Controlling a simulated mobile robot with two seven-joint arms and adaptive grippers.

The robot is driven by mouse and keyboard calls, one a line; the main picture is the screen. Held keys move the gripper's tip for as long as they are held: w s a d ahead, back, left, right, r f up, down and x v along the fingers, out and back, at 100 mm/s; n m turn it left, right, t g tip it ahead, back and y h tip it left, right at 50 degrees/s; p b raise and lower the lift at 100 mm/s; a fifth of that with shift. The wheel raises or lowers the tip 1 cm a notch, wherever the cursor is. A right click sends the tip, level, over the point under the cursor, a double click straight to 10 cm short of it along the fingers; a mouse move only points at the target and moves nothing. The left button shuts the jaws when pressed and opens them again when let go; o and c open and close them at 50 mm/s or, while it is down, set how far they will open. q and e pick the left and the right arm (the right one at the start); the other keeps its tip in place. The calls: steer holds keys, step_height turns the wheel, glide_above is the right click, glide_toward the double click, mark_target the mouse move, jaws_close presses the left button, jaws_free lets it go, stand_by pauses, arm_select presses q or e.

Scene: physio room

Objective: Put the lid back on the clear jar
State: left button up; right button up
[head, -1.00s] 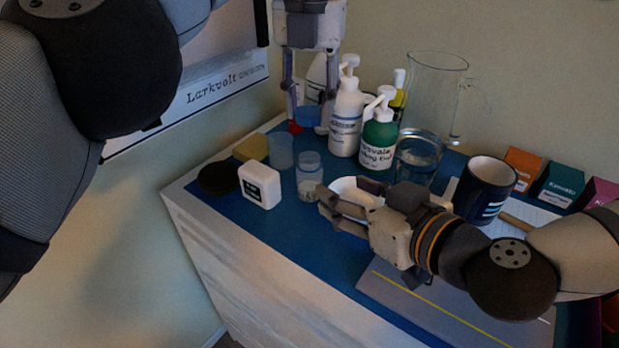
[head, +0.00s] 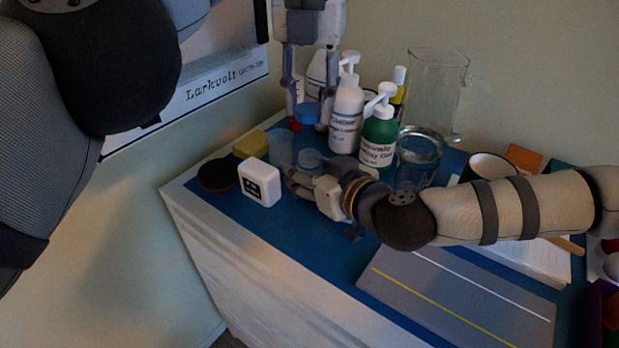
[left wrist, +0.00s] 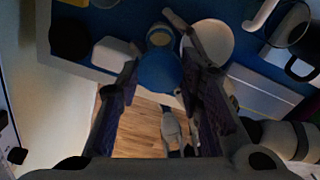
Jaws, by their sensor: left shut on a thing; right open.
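The blue lid (head: 307,113) is held between the fingertips of my left gripper (head: 306,117), above the back of the blue mat. It also shows between the fingers in the left wrist view (left wrist: 160,72). The clear jar (head: 311,160) stands open on the mat, below and in front of the lid. My right gripper (head: 293,182) is open at the jar's near side and hides its lower part. I cannot tell whether its fingers touch the jar.
A translucent cup (head: 280,150), white box (head: 260,182), black disc (head: 217,175) and yellow block (head: 250,144) stand left of the jar. A white pump bottle (head: 346,118), green bottle (head: 379,138) and glass pitcher (head: 433,95) stand right. A white bowl (left wrist: 215,38) lies near the jar.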

jaws_close()
arm_select(q)
steer(key=shift+f, duration=2.55)
